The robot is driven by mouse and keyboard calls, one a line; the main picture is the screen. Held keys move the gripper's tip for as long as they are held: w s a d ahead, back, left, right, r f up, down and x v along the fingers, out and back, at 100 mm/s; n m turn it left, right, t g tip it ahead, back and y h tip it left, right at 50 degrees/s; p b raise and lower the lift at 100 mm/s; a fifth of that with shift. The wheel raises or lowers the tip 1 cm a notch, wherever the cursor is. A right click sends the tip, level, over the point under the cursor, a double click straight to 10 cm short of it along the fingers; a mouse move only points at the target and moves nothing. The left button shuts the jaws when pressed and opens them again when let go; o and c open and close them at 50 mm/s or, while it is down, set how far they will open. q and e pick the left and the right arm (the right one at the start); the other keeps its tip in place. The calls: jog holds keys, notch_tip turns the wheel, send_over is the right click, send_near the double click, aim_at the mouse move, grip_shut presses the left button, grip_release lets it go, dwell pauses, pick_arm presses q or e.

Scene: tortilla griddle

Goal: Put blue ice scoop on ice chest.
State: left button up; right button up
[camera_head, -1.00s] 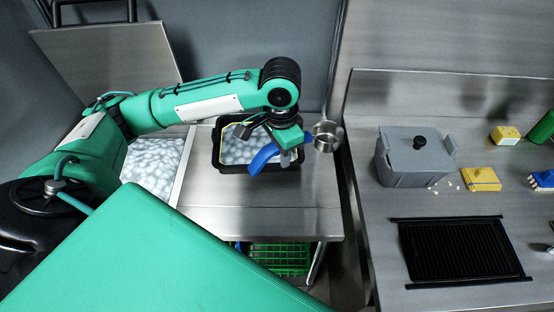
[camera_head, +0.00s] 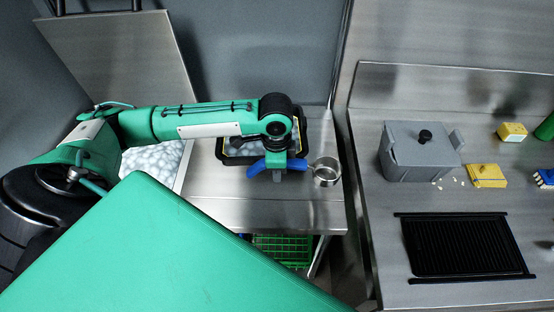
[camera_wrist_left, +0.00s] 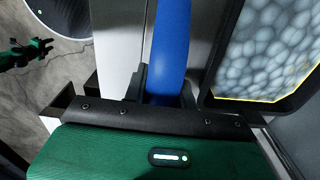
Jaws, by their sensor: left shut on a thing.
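The blue ice scoop has a blue handle (camera_head: 297,164) and a round metal cup (camera_head: 326,173). My left gripper (camera_head: 277,173) is shut on the handle, and the cup sticks out to the right. The handle runs roughly left to right over the steel top (camera_head: 225,207), at the front edge of the black ice bin. I cannot tell whether the scoop touches the top. The ice chest appears to be this steel unit, with an open ice well (camera_head: 158,158) at its left. The handle also shows in the left wrist view (camera_wrist_left: 170,45) between the fingers. My right gripper is out of view.
The black bin (camera_head: 228,158) of ice stands behind the scoop, partly hidden by my arm. A raised steel lid (camera_head: 120,60) is at the back left. A grey lidded pot (camera_head: 420,160) and black grill (camera_head: 468,245) are on the right counter. The steel top's front is clear.

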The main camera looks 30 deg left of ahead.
pick_arm(q)
jog(key=shift+f+p, duration=0.45)
jog(key=shift+f, duration=3.1)
jog(key=o, duration=1)
jog(key=shift+f, duration=0.1)
jog(key=shift+c, duration=0.2)
notch_tip(320, 180, up, 11)
jog(key=shift+f+b, duration=0.1)
jog(key=shift+b, duration=1)
jog(key=shift+s+a+r, duration=0.1)
jog(key=shift+r, duration=0.65)
